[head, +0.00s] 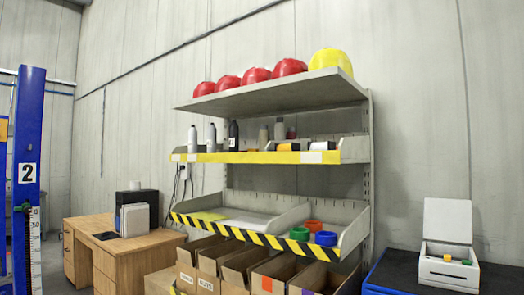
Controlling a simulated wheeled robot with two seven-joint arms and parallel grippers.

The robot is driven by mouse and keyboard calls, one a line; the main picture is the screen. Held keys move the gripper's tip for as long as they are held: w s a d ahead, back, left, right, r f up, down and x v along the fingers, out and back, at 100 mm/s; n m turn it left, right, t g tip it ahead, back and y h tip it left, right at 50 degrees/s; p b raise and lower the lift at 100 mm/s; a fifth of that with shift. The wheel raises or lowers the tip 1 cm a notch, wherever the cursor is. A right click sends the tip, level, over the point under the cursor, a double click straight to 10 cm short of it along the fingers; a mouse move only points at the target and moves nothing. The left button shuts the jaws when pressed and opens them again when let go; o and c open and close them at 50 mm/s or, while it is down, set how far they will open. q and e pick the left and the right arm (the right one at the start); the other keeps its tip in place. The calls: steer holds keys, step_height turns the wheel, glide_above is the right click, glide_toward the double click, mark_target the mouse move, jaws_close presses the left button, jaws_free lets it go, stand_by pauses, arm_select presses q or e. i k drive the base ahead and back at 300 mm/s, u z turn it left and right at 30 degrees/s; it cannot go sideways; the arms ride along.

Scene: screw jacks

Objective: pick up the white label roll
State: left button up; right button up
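A small white roll-like item (317,146) with a dark end sits at the right of the yellow-edged shelf. It may be the white label roll, but it is too small to tell. A small white cylinder (135,185) also shows on top of a dark box on the wooden desk at the left, and I cannot tell what it is. Neither of my grippers is in view.
The shelf rack (368,190) holds red helmets (257,75), a yellow helmet (330,60), bottles, coloured rings (313,226) and cardboard boxes (240,268). A wooden desk (120,250), blue post (28,150) and open white box (448,262) flank it.

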mark_target(331, 145)
steer(key=u, duration=1.4)
steer(key=i, duration=1.9)
steer(key=z, duration=1.4)
steer(key=i, duration=0.7)
steer(key=z, duration=0.7)
